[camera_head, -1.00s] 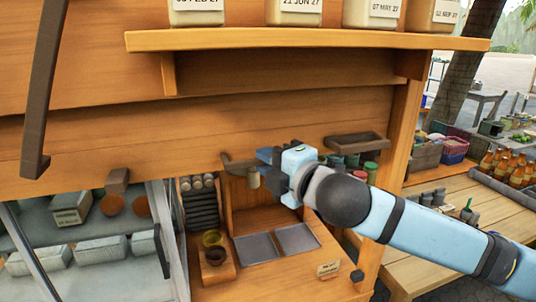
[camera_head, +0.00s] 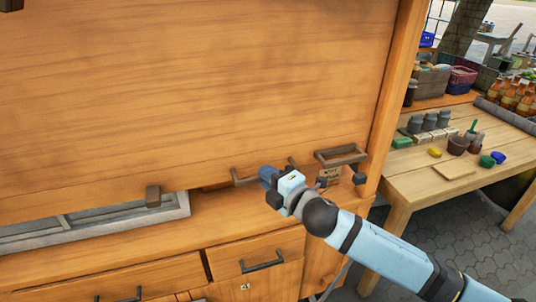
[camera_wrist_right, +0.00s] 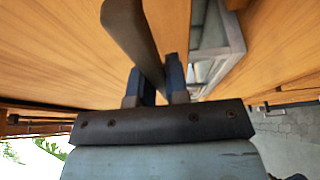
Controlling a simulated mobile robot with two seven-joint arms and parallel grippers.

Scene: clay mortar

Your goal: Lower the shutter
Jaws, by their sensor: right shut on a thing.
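The shutter (camera_head: 200,90) is a broad orange-brown wooden panel across the stall front. Its lower edge is close above the wooden counter (camera_head: 235,218), and it hides most of the inside. A dark handle (camera_head: 240,181) is on its lower right part. My right gripper (camera_head: 270,176) is shut on this handle. In the right wrist view, the dark handle bar (camera_wrist_right: 130,28) runs between the blue fingers of my right gripper (camera_wrist_right: 156,88). My left gripper is not in view.
A grey-framed case (camera_head: 110,218) shows below the shutter at left. A small brown tray (camera_head: 341,154) is just right of my gripper. Drawers with dark handles (camera_head: 262,266) are below the counter. A wooden table (camera_head: 450,178) with pots and bottles stands at right.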

